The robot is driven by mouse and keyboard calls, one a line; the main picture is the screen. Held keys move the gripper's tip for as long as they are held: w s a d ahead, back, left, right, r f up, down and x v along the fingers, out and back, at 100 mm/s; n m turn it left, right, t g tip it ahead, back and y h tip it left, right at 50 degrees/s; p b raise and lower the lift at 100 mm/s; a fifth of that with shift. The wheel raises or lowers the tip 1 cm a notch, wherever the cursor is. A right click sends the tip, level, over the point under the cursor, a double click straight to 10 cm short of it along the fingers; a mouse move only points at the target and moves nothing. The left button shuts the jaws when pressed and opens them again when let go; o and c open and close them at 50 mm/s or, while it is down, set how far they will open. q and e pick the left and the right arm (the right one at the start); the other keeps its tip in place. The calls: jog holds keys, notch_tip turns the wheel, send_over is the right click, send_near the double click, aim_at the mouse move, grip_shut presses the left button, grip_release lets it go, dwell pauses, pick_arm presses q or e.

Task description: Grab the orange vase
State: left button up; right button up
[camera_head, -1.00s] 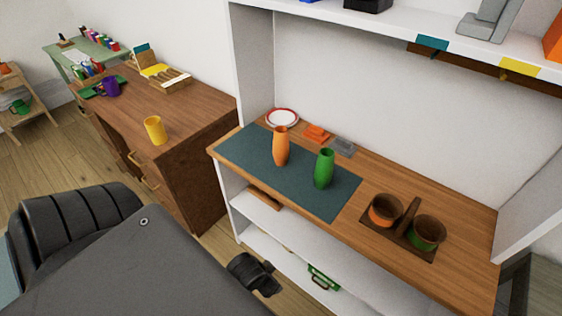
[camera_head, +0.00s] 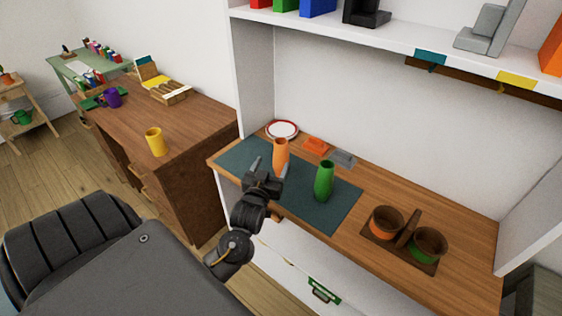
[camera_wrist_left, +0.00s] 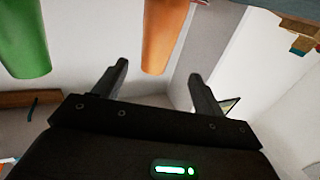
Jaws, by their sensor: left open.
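The orange vase (camera_head: 281,151) stands upright on the dark teal mat (camera_head: 236,161) on the wooden counter. My left gripper (camera_head: 270,168) is open in front of it, fingers pointing toward it, and hides its lower part in the head view. In the left wrist view the orange vase (camera_wrist_left: 163,35) shows ahead, in line with the gap between the two open fingers (camera_wrist_left: 158,72). The fingers hold nothing. I cannot tell whether they touch the vase. My right gripper is not in view.
A green vase (camera_head: 324,181) stands close on the right, also in the wrist view (camera_wrist_left: 22,40). A plate (camera_head: 282,129), an orange item (camera_head: 316,145) and a grey item (camera_head: 343,158) lie behind. A wooden caddy (camera_head: 405,248) with two pots is at right. A shelf (camera_head: 400,38) overhangs.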

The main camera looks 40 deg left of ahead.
aim_at(277, 153)
pick_arm(q)
jog(key=p+x, duration=0.1)
jog(key=x, duration=0.4)
jog(key=shift+w, duration=0.25)
jog(key=shift+w+a, duration=0.1)
jog(key=shift+w, duration=0.1)
jog(key=x, duration=0.1)
jog(key=p+x, duration=0.1)
jog(key=x, duration=0.3)
jog(key=shift+d+f, duration=0.25)
jog(key=shift+f, duration=0.1)
jog(key=shift+c, duration=0.3)
jog(key=c, duration=1.1)
jog(key=shift+r, duration=0.1)
